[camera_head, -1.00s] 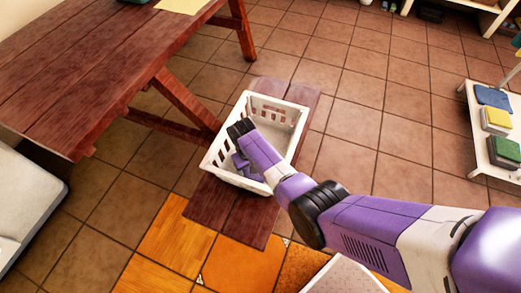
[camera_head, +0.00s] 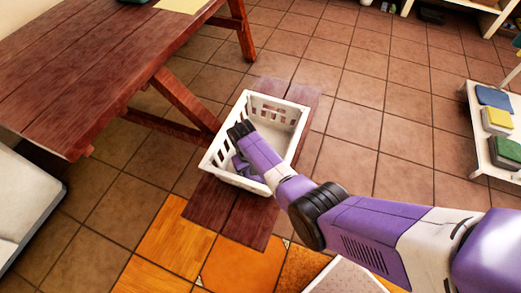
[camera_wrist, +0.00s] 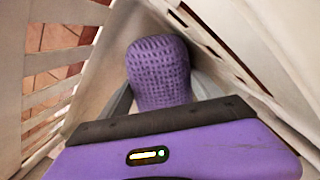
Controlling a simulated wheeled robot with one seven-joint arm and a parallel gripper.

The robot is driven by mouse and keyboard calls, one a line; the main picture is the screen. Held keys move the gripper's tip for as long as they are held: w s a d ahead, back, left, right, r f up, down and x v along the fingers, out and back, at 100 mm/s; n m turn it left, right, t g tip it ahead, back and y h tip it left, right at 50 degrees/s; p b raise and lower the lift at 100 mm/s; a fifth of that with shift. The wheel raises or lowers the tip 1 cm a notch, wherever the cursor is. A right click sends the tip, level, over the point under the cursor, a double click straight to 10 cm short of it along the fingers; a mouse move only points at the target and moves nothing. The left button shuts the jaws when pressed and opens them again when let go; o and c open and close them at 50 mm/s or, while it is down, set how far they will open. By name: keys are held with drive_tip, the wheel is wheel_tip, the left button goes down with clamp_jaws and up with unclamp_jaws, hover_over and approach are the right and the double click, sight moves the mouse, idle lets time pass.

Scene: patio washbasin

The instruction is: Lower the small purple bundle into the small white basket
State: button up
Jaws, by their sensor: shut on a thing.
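The small white basket (camera_head: 232,178) has slotted walls and stands on a dark red wooden bench. My gripper (camera_head: 240,163) reaches down into the basket near its left side. In the wrist view the small purple bundle (camera_wrist: 160,72), with a woven texture, sits between the grey fingers of my gripper (camera_wrist: 160,98), which are shut on it. The basket walls (camera_wrist: 72,12) rise on both sides of the bundle in that view. The bundle's lower end is hidden, so I cannot tell whether it touches the basket floor. In the head view my wrist mostly covers it.
A dark red wooden table (camera_head: 100,75) stands at the upper left, its leg close to the basket. A white shelf (camera_head: 475,140) with colored folded items is at the right. Open tiled floor (camera_head: 370,130) lies between. A pale box-like thing (camera_head: 345,277) is at the bottom.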

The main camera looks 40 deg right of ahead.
drive_tip(key=o, duration=1.6)
drive_tip(key=shift+r, duration=0.1)
drive_tip(key=r, duration=0.2)
drive_tip(key=r+p, duration=0.1)
drive_tip(key=r, duration=0.2)
drive_tip(key=r+p, duration=0.1)
drive_tip(key=r, duration=0.1)
drive_tip(key=shift+w+a+r, duration=0.1)
drive_tip(key=shift+a+r, duration=0.2)
drive_tip(key=shift+a, duration=0.05)
drive_tip(key=shift+r+p, duration=0.1)
drive_tip(key=shift+p, duration=0.25)
